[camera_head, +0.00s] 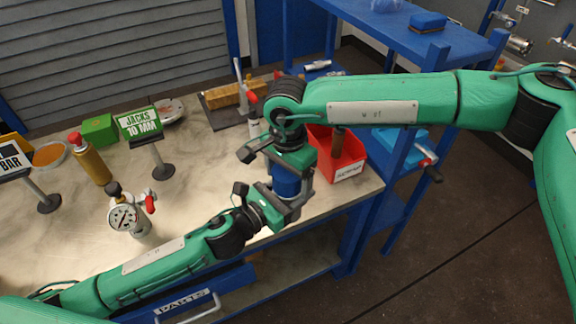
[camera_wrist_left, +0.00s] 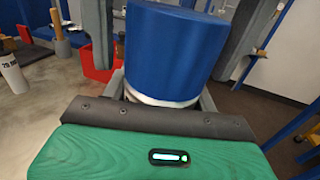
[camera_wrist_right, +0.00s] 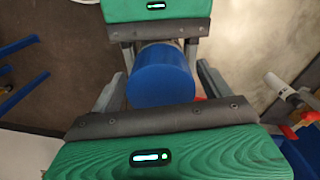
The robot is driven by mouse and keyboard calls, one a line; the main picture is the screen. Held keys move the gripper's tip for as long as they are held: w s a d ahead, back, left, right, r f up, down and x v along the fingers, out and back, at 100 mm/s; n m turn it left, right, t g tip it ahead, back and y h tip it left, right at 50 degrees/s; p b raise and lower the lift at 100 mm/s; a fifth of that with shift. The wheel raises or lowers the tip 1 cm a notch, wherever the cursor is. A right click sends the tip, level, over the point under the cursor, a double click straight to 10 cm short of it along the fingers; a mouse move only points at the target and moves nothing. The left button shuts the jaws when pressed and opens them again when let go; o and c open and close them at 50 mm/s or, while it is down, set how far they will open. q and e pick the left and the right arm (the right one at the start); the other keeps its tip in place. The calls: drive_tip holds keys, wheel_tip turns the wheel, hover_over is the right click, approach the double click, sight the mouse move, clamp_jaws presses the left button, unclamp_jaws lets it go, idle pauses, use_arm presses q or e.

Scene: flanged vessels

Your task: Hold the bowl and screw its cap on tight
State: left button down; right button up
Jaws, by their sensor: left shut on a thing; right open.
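A blue cylindrical cap (camera_head: 286,181) is upright off the front right of the bench, between my two grippers. In the left wrist view the cap (camera_wrist_left: 175,45) sits above a pale band, likely the bowl's rim (camera_wrist_left: 158,101); the rest of the bowl is hidden. My left gripper (camera_head: 284,206) is shut on the bowl below the cap. My right gripper (camera_head: 284,163) is above, pointing down. In the right wrist view its open fingers stand on both sides of the cap (camera_wrist_right: 160,76), apparently with gaps. I cannot tell how tight the cap is.
A red bin (camera_head: 349,161) stands close behind the grippers at the bench (camera_head: 200,160) edge. A gauge (camera_head: 125,217), a JACKS sign (camera_head: 139,122) and a bottle (camera_head: 92,163) stand to the left. A blue shelf (camera_head: 450,45) rises behind right. Open floor lies to the right.

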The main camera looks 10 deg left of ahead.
drive_tip(key=shift+f, duration=0.1)
drive_tip(key=c, duration=1)
drive_tip(key=m, duration=0.6)
drive_tip(key=o, duration=1.1)
drive_tip(key=shift+c, duration=0.2)
drive_tip(key=shift+r, duration=2.3)
